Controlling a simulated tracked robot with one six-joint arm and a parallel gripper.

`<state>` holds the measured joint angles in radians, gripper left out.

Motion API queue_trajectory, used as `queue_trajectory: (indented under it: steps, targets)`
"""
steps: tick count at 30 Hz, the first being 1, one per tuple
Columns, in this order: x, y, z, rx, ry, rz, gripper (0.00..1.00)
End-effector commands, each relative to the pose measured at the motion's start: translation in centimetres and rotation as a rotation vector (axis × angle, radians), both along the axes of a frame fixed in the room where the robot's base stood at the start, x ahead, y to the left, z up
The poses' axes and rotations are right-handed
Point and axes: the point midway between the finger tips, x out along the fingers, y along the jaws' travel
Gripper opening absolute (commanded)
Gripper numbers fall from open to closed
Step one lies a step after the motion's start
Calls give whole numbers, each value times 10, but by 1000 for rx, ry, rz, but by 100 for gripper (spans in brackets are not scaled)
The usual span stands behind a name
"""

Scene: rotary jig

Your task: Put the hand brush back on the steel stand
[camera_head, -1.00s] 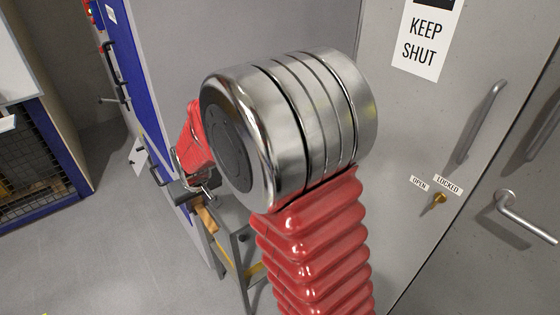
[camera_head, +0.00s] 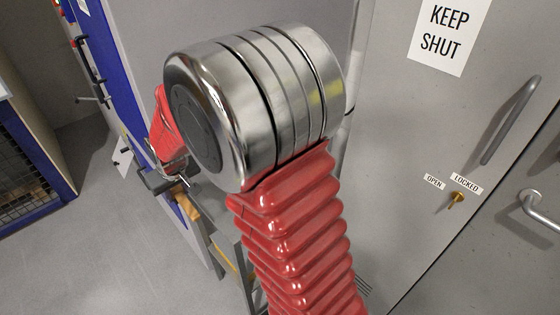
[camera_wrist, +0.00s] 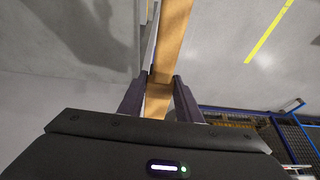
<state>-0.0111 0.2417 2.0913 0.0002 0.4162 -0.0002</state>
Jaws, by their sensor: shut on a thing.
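The hand brush shows as a wooden, orange-brown bar in the wrist view (camera_wrist: 172,40), running up from between my fingers. My gripper (camera_wrist: 160,77) is shut on it. In the head view my gripper (camera_head: 168,180) is small and partly hidden behind my arm, with a short wooden part of the brush (camera_head: 187,206) below it. The bristles cannot be made out. The steel stand (camera_head: 247,285), a grey frame with a yellow strip, stands below and behind the brush, largely hidden by my arm. I cannot tell whether the brush touches it.
A grey cabinet door with a KEEP SHUT sign (camera_head: 443,35), a long handle (camera_head: 512,118) and a brass key (camera_head: 455,198) stands close at right. A blue-edged cabinet (camera_head: 105,70) is behind my arm. Grey floor (camera_head: 95,245) is open at left.

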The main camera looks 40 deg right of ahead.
Motion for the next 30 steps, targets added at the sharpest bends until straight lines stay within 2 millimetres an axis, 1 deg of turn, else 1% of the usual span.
queue_trajectory:
  steps: [8,11,14,17,20,21,23,24,26,27,29,30]
  targets:
    - [1,-8,1,0,-1,-13,3]
    - [3,-19,2,-1,-1,-26,3]
    - [5,-40,3,-1,0,-50,3]
    - [7,-70,5,-3,2,-82,3]
    - [7,-104,8,-3,4,-120,3]
    - [6,-118,9,-4,5,-135,3]
    - [5,-139,11,-4,5,-156,3]
    - [4,-153,12,-3,6,-171,3]
    - [1,-174,13,-3,7,-192,3]
    - [-2,-189,14,-3,7,-207,3]
    - [-5,-209,16,-3,6,-226,3]
    - [-9,-223,17,-2,7,-241,3]
